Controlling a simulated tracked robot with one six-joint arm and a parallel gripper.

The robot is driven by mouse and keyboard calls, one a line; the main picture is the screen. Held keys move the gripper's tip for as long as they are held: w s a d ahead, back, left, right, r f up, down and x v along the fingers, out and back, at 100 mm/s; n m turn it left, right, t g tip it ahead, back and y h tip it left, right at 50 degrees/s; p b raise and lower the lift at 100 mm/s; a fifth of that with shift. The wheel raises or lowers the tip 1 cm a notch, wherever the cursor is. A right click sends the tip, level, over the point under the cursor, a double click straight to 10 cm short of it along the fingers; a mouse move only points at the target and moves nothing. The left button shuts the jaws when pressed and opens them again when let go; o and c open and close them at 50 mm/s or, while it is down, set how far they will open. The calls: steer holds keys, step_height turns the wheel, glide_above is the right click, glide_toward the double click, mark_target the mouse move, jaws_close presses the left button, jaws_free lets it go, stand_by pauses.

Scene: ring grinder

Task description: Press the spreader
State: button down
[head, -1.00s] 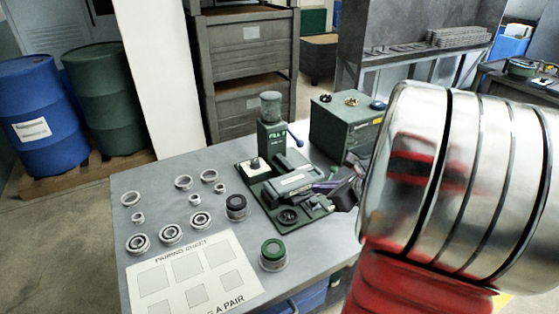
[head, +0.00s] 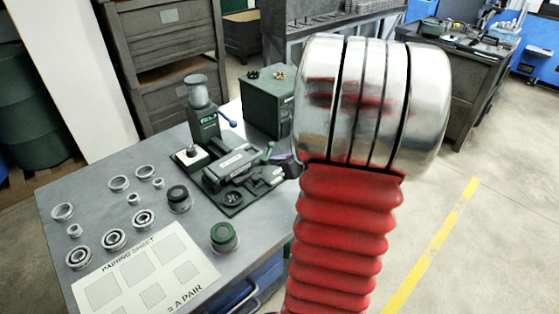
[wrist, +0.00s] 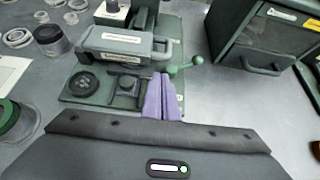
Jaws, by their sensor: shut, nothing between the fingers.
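The green bench fixture (head: 235,180) stands on the grey table, and I take it to hold the spreader. The wrist view shows its green base (wrist: 85,99), a long grey block (wrist: 115,42), a black round disc (wrist: 84,83), a small dark bracket (wrist: 127,84) and a green ball-ended lever (wrist: 197,61). My gripper (wrist: 161,76) has two purple fingers closed together with nothing between them. Their tips are by the right end of the fixture, between the bracket and the lever; I cannot tell whether they touch. In the head view my wrist hides most of the fingers.
A green press with a blue lever (head: 203,118) stands behind the fixture. A green cabinet (head: 268,103) is at its back right. Several rings and bearings (head: 114,239), a green-topped jar (head: 223,237) and the pairing sheet (head: 150,270) lie left and front.

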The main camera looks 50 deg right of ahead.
steer(key=x, duration=0.7)
steer(key=shift+w+f, duration=0.1)
steer(key=shift+w, duration=0.05)
steer(key=shift+d, duration=0.15)
stand_by(0.3)
